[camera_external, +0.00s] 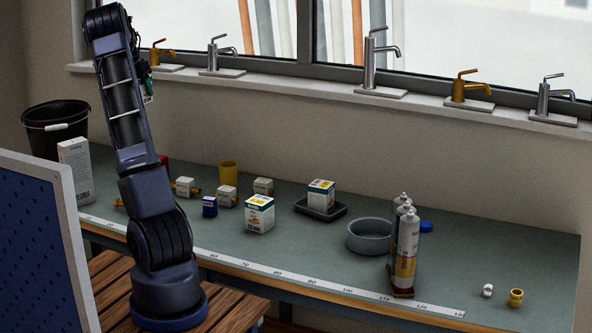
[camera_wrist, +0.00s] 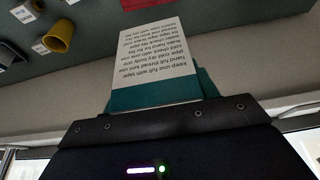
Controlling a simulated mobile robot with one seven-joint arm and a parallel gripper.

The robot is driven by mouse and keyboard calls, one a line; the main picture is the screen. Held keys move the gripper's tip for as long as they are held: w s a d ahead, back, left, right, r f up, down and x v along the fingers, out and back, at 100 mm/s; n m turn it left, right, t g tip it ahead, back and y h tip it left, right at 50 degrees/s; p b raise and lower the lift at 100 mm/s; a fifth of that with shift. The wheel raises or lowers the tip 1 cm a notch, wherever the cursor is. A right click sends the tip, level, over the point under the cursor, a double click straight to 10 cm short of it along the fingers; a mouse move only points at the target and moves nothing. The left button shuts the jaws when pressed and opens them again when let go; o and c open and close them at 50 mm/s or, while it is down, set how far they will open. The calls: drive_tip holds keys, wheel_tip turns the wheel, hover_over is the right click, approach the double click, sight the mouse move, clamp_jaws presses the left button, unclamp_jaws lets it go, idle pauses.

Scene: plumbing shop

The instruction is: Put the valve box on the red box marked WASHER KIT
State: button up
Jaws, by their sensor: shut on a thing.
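My gripper (camera_wrist: 160,118) is shut on a white and teal box, which appears to be the valve box (camera_wrist: 155,55); the wrist view shows its face of small printed text, but no product name. In the external view the held box (camera_external: 148,93) is a small strip high above the bench, mostly hidden behind my arm, with the gripper also mostly hidden there. The red box (camera_external: 164,161) stands on the bench, partly covered by my arm. Its edge shows at the top of the wrist view (camera_wrist: 145,3), apart from the held box; its marking cannot be read.
Near the red box are a yellow cup (camera_external: 228,172), small labelled boxes (camera_external: 227,196) and a tall white carton (camera_external: 76,170). A black bucket (camera_external: 57,127) stands behind. Further right are a tray (camera_external: 335,211), a grey bowl (camera_external: 369,237) and cartridges (camera_external: 406,250). Taps line the sill (camera_external: 300,88).

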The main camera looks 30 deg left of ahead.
drive_tip(key=shift+s+a+f, duration=0.1)
drive_tip(key=shift+a+f, duration=0.05)
drive_tip(key=shift+f, duration=0.2)
wheel_tip(320, 180, down, 19)
drive_tip(key=shift+f, duration=0.1)
idle(0.3)
drive_tip(key=o, duration=1.3)
drive_tip(key=shift+f, duration=0.1)
drive_tip(key=v, duration=1.2)
